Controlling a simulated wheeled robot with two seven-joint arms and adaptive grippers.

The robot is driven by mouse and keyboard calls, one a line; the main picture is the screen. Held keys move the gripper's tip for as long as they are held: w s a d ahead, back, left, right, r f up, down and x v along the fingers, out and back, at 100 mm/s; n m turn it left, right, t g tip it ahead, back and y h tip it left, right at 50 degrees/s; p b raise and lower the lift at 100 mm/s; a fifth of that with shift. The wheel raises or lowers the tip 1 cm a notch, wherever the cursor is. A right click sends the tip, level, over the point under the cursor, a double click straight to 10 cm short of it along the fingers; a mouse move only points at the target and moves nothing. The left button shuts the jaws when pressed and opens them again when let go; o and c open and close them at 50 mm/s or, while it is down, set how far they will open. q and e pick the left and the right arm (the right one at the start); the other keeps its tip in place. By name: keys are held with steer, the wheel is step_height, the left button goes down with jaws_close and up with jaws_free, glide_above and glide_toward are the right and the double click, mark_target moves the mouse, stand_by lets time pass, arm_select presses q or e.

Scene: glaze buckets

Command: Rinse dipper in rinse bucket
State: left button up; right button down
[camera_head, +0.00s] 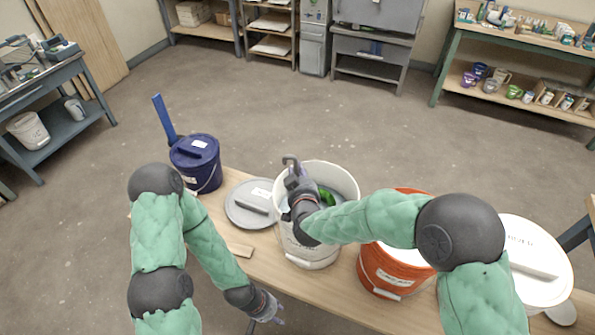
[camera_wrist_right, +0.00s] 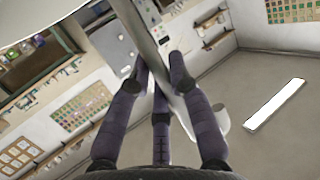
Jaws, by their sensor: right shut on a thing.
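An open white bucket (camera_head: 347,172) stands on the table, with greyish liquid visible inside. I take it for the rinse bucket, but its label is unreadable. My right gripper (camera_head: 298,186) is over its opening, shut on a pale grey tool, probably the dipper. The long grey handle (camera_wrist_right: 187,92) runs between the dark fingers in the right wrist view (camera_wrist_right: 160,82). A grey hooked end (camera_head: 291,159) shows above the gripper. The dipper's lower end is hidden. A green patch (camera_head: 327,196) shows inside the bucket. My left gripper (camera_head: 267,307) hangs empty near the table's front edge; its opening is unclear.
A lidded dark blue bucket (camera_head: 196,165) stands left, with a blue bar (camera_head: 164,118) rising beside it. A grey lid (camera_head: 240,213) lies left of the white bucket. An orange bucket (camera_head: 377,270) and a white-lidded one (camera_head: 535,250) stand right. Open floor lies behind.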

step_height(320, 180, down, 7)
steer(key=b, duration=0.5)
steer(key=shift+w+r, duration=0.15)
stand_by(2.8)
